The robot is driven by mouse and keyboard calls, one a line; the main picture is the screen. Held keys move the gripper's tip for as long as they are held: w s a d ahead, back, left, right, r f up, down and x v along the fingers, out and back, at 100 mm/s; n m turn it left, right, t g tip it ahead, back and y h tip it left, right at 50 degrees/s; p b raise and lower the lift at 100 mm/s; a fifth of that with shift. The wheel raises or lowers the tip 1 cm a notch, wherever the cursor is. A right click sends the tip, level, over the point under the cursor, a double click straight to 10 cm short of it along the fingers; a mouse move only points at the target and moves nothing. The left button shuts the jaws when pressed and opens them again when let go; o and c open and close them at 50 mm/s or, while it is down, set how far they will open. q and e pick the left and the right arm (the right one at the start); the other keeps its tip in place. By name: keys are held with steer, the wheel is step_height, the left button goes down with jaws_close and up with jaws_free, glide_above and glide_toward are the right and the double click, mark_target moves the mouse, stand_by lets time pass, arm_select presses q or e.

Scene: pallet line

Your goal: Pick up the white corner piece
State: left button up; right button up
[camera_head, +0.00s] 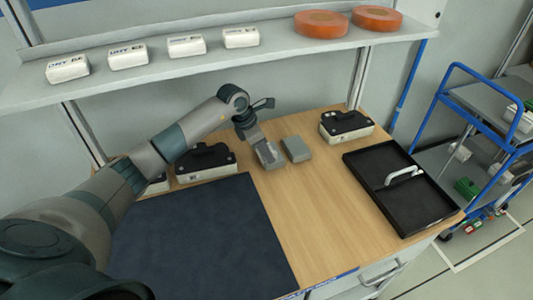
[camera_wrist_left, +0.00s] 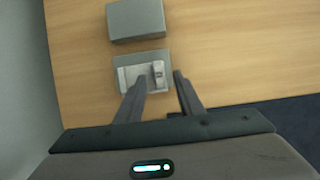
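The white corner piece (camera_wrist_left: 135,75) lies on a grey block (camera_wrist_left: 161,56) in the left wrist view. In the head view that block is partly hidden by my left gripper (camera_head: 262,146), which reaches down over it from the left. In the left wrist view the two fingers of my left gripper (camera_wrist_left: 160,82) are spread apart and empty. One fingertip overlaps the near edge of the piece in the picture; I cannot tell if they touch. My right gripper is not in view.
A second grey block (camera_head: 297,149) sits beside the first. A black tray (camera_head: 428,207) with a white handle-shaped part (camera_head: 403,174) lies to the right. Black-topped boxes (camera_head: 345,124) stand along the back. A dark mat (camera_head: 205,240) covers the front left; bare wood lies between mat and tray.

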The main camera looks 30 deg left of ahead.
arm_select(q)
jaws_close()
steer(key=shift+r, duration=0.15)
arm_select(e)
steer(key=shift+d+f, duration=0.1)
